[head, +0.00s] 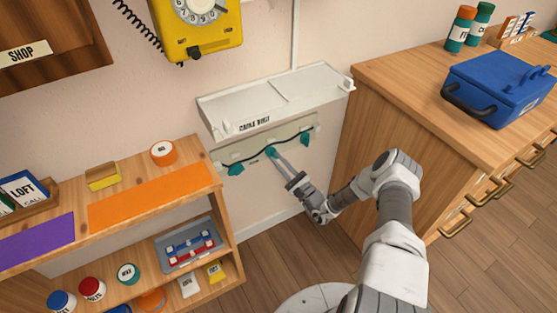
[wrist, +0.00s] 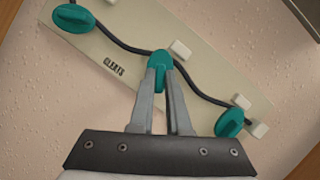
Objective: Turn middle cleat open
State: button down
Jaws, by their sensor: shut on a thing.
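Three teal cleats sit in a row on a pale board (wrist: 118,48) marked "CLEATS", fixed to the wall below a shelf. The middle cleat (wrist: 160,60) is between my gripper's (wrist: 161,76) fingertips, which are shut on it. It also shows in the head view (head: 271,151), with my gripper (head: 276,158) reaching it from the lower right. One outer cleat (wrist: 74,18) is at the upper left in the wrist view, the other (wrist: 229,123) at the lower right. A dark cord (wrist: 122,45) runs along all three. The middle cleat's lower part is partly hidden by the fingers.
A white shelf (head: 290,97) labelled "CABLE DUCT" juts out just above the cleats. A wooden shelf unit (head: 222,195) stands to the left. A wooden cabinet (head: 385,125) with a blue toolbox (head: 497,88) is close on the right. A yellow phone (head: 205,25) hangs above.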

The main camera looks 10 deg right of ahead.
jog(key=n+g+p, duration=0.1)
jog(key=n, duration=0.2)
jog(key=n+g+y+p, duration=0.1)
jog(key=n, duration=0.2)
jog(key=shift+d+r, duration=0.15)
jog(key=shift+r, duration=0.05)
jog(key=n+g+p, duration=0.1)
jog(key=n+p, duration=0.1)
jog(key=n, duration=0.2)
jog(key=shift+r+g, duration=0.1)
jog(key=shift+g, duration=0.3)
jog(key=n+p, duration=0.2)
jog(key=n+g+h+p, duration=0.1)
jog(key=n+p, duration=0.1)
jog(key=n, duration=0.1)
jog(key=shift+r+g+p, duration=0.1)
jog(key=shift+g+p, duration=0.2)
jog(key=shift+p, duration=0.1)
jog(key=shift+n+g+h+p, duration=0.3)
jog(key=shift+n+h+p, duration=0.2)
jog(key=shift+n+p, duration=0.8)
jog(key=shift+f, duration=0.2)
jog(key=c, duration=0.9)
grip_release()
